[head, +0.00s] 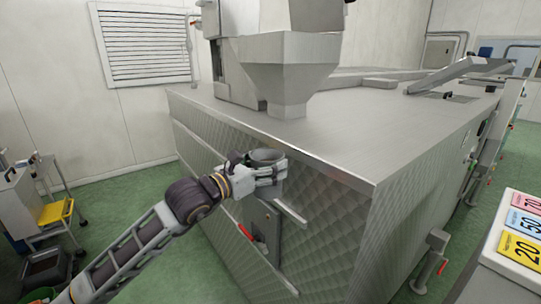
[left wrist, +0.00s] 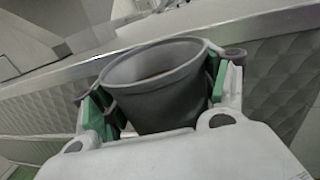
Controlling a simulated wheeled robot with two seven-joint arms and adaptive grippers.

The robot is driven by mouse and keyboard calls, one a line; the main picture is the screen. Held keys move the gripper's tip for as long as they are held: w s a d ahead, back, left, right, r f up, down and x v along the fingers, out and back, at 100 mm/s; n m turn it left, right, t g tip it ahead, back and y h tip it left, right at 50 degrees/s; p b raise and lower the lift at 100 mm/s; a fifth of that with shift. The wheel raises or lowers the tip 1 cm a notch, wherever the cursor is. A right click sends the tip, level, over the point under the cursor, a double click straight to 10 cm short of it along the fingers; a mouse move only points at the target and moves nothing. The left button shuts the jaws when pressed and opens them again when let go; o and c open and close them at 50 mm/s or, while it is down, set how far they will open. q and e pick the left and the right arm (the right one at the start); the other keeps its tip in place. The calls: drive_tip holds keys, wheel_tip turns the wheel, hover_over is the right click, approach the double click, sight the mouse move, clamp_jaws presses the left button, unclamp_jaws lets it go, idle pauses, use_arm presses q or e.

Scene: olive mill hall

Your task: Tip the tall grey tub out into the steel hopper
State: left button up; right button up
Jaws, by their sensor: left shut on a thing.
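My left gripper (head: 262,172) is shut on the tall grey tub (head: 268,157) and holds it in front of the quilted steel side of a large machine. The tub looks roughly upright, its round open mouth facing up. In the left wrist view the tub (left wrist: 160,90) sits between the green-padded fingers (left wrist: 163,100), and its inside shows something brownish low down, not clear. The steel hopper (head: 280,62) with sloping sides stands on the machine's top, above and behind the tub, clear of it. My right gripper is not in view.
The machine's flat steel top (head: 350,120) has a front edge just behind the tub. A red-handled valve (head: 247,233) sits below the gripper. A cart with a yellow step (head: 55,212) stands at left. Coloured number cards (head: 522,225) lie at right. Green floor is open between.

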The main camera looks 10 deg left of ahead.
use_arm(q)
drive_tip(key=s+a+f+n+t+y, duration=0.1)
drive_tip(key=s+a+f+n+y, duration=0.1)
drive_tip(key=f, duration=1)
drive_tip(key=s+a+f+n+t+y, duration=0.1)
drive_tip(key=s+a+f+y, duration=0.4)
drive_tip(key=f, duration=0.7)
drive_tip(key=s+a+f+n+t+y, duration=0.1)
drive_tip(key=s+a+f+n+y, duration=0.2)
drive_tip(key=f, duration=1)
drive_tip(key=shift+s+a+n+t+y, duration=0.35)
drive_tip(key=shift+a+n, duration=0.25)
drive_tip(key=shift+a, duration=0.6)
drive_tip(key=shift+f, duration=0.15)
